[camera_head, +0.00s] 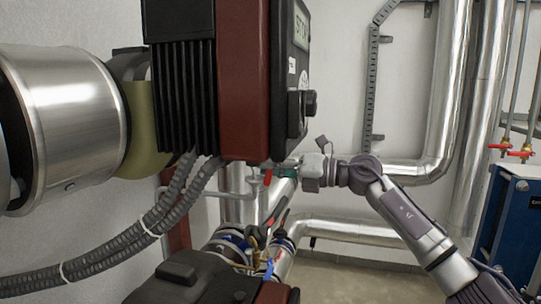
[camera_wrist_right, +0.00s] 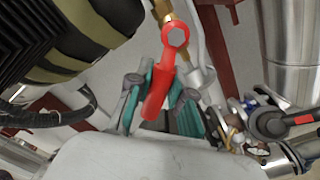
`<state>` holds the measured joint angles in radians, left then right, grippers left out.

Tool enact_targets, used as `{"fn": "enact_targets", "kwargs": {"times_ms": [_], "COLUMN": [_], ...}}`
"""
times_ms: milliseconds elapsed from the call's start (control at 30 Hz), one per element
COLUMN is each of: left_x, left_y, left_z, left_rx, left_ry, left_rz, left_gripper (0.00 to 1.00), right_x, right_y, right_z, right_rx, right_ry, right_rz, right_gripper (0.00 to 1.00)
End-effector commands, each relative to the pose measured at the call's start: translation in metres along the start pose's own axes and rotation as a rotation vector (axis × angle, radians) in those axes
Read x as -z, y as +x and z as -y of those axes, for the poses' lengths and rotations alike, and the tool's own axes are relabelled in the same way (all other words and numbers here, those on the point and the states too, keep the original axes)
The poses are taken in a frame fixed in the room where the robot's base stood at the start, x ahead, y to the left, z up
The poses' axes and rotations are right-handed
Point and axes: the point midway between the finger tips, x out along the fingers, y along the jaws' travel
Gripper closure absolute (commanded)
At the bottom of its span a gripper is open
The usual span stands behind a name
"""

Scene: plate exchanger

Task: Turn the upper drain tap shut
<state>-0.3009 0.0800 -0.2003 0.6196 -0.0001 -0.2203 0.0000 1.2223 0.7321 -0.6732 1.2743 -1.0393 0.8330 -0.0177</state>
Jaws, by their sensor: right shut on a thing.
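The lever points down towards the palm in that view. In the head view my right gripper (camera_head: 287,172) reaches in from the right, just below the dark red and black pump unit. A small red part of the tap (camera_head: 267,178) shows at its fingertips. My left gripper is not in view.
The pump unit (camera_head: 243,80) hangs close above my right gripper. Grey corrugated hoses (camera_head: 165,205) run to the left. Silver insulated pipes (camera_head: 345,232) stand behind and below. A blue cabinet (camera_head: 514,215) with other red-handled taps (camera_head: 497,146) is at the right.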

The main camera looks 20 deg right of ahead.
Motion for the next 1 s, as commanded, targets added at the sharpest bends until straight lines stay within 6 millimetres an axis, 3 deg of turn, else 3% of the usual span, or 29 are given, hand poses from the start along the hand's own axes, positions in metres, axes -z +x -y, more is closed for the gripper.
{"fn": "enact_targets", "kwargs": {"times_ms": [33,500,733,1000], "left_x": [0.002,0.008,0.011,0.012], "left_y": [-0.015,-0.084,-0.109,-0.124], "left_z": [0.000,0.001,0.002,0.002], "left_rx": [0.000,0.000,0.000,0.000], "left_ry": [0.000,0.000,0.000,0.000], "left_rz": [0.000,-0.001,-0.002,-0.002], "left_gripper": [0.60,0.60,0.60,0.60], "right_x": [-0.005,-0.011,-0.013,-0.014], "right_y": [0.000,-0.001,0.000,0.000], "right_z": [-0.007,-0.025,-0.029,-0.030], "right_rx": [0.000,0.001,0.000,-0.001], "right_ry": [0.047,0.478,0.633,0.736], "right_rz": [-0.001,0.001,0.002,0.002], "right_gripper": [1.00,1.00,1.00,1.00]}}
